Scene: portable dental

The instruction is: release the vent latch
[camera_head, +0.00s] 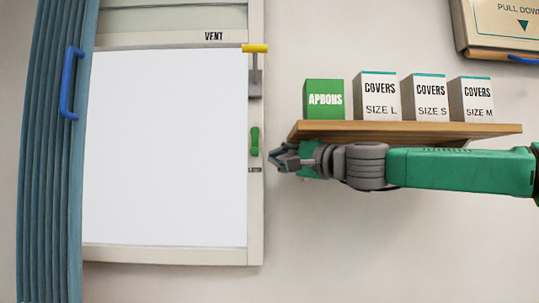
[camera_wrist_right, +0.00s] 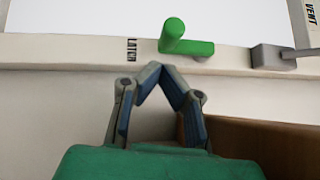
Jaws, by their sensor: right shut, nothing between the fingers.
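The vent (camera_head: 165,150) is a white panel in a pale frame, labelled VENT at the top. A green latch handle (camera_head: 254,141) sits on the right side of the frame; in the head view it stands upright. The wrist view shows the handle (camera_wrist_right: 186,40) beside a LATCH label. My right gripper (camera_head: 274,157) is to the right of the handle and slightly lower. In the wrist view its fingertips (camera_wrist_right: 161,70) meet in a point, shut and empty, near the handle; contact cannot be told. My left gripper is out of view.
A wooden shelf (camera_head: 400,131) with several boxes is right above my right arm. A yellow-ended grey lever (camera_head: 255,70) is on the frame above the latch. A blue curtain (camera_head: 50,180) with a blue handle (camera_head: 68,85) hangs at left. The wall below my arm is clear.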

